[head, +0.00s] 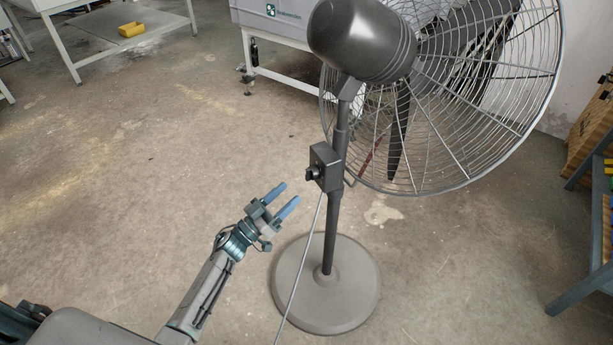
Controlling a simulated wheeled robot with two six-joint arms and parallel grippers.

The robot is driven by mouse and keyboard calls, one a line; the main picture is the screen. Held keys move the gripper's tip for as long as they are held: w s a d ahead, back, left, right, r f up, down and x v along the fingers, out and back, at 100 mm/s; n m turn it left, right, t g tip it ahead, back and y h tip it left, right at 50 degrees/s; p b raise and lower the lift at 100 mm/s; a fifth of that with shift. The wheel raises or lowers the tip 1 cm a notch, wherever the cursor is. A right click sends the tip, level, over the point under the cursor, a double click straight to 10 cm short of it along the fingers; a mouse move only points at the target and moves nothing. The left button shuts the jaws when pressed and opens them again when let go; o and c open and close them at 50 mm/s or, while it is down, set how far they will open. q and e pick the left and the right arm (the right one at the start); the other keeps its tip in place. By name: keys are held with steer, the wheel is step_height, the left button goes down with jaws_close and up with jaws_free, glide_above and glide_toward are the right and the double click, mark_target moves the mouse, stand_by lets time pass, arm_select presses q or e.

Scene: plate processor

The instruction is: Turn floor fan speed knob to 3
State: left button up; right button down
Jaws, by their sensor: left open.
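The floor fan (362,40) stands upright in the middle right, with its dark motor housing, round wire cage and pole on a round grey base (352,300). A dark control box (325,160) sits on the pole. The small black speed knob (312,173) sticks out of the box's left face; its setting is too small to read. My left gripper (281,199) is open and empty, to the lower left of the knob and apart from it. Its two blue fingers point up and right toward the box. My right gripper is not in view.
A thin grey cable (305,250) runs down from the box to the floor. A white machine on a frame (275,22) and a table with a yellow bin (131,29) stand behind. A shelf (585,285) is at the right edge. The floor on the left is clear.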

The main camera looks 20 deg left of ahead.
mark_target(306, 178)
arm_select(q)
steer(key=x, duration=0.7)
steer(key=shift+w+d+p, duration=0.1)
steer(key=shift+w+p, duration=0.15)
steer(key=shift+p, duration=0.05)
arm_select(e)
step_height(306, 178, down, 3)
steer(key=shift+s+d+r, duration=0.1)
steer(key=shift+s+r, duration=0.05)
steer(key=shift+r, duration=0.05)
arm_select(q)
steer(key=c, duration=1)
